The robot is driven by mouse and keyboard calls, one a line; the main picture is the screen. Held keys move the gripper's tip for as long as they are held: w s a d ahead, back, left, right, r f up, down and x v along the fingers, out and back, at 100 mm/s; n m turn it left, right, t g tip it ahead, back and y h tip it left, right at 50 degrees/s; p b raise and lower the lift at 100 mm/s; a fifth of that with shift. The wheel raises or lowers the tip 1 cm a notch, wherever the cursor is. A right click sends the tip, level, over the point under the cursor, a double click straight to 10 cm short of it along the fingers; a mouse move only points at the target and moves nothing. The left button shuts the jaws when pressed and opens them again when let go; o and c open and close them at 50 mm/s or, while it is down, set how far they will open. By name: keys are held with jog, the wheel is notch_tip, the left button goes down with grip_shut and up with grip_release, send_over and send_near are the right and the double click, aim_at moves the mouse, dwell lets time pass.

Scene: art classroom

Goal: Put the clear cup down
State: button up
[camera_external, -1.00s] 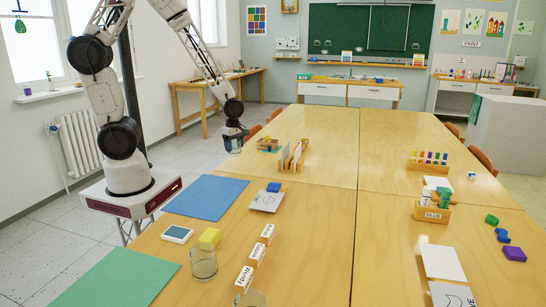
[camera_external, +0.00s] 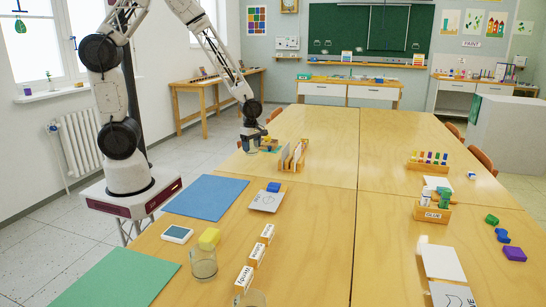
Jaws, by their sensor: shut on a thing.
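My gripper (camera_external: 251,138) is at the far left part of the table, beside the wooden card rack. It is shut on a small see-through thing that looks like the clear cup (camera_external: 250,148). The cup is mostly covered by the gripper and small in view. I cannot tell whether its base touches the table (camera_external: 325,140) or is just above it.
A wooden card rack (camera_external: 292,158) stands close to the right of my gripper, with a small wooden tray (camera_external: 268,145) nearer still. A blue mat (camera_external: 205,196) lies bare on the left.

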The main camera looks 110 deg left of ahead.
aim_at(252, 152)
jog(key=shift+f, duration=0.1)
jog(key=shift+f, duration=1.65)
jog(key=shift+f, duration=0.1)
jog(key=o, duration=0.9)
notch_tip(252, 152, up, 12)
jog(key=shift+r, duration=0.1)
jog(key=shift+d, duration=0.1)
